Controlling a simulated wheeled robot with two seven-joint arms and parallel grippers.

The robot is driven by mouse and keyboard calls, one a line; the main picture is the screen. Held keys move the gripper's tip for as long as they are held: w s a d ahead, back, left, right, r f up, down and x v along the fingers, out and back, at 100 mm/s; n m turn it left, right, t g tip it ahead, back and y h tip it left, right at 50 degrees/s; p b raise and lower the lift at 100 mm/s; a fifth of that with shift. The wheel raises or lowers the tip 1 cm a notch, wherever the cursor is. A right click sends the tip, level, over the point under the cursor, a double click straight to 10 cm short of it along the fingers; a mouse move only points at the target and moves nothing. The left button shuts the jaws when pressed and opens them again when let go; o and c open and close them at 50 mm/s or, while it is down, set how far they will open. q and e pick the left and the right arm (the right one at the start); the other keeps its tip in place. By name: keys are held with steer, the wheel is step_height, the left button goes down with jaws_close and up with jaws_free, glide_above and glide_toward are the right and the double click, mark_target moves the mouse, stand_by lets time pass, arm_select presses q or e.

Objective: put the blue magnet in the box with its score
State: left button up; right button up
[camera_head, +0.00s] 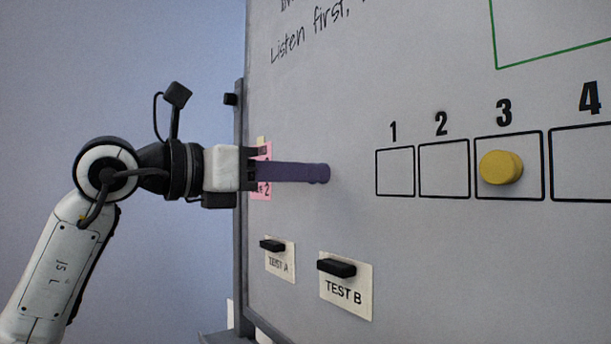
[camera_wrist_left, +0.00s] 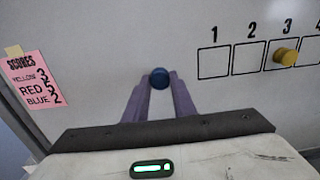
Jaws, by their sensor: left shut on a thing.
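The blue magnet (camera_wrist_left: 159,78) is between the purple fingertips of my left gripper (camera_wrist_left: 160,82) in the left wrist view. In the head view this gripper (camera_head: 320,173) is shut, left of the boxes, and hides the magnet. I cannot tell whether the magnet touches the board. A pink scores note (camera_wrist_left: 31,84) lists blue with a 2; in the head view my gripper mostly covers the note (camera_head: 260,192). Box 2 (camera_head: 443,170) is empty; it also shows in the left wrist view (camera_wrist_left: 250,59). My right gripper is not in view.
The yellow magnet (camera_head: 501,168) sits in box 3. Box 1 (camera_head: 394,172) is empty, and box 4 (camera_head: 585,165) is cut off at the right edge. Black handles marked TEST A (camera_head: 272,245) and TEST B (camera_head: 337,267) are below the gripper.

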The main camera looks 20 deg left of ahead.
arm_select(q)
steer(key=shift+b+v, duration=0.6)
steer(key=shift+v, duration=1.3)
steer(key=shift+a, duration=0.1)
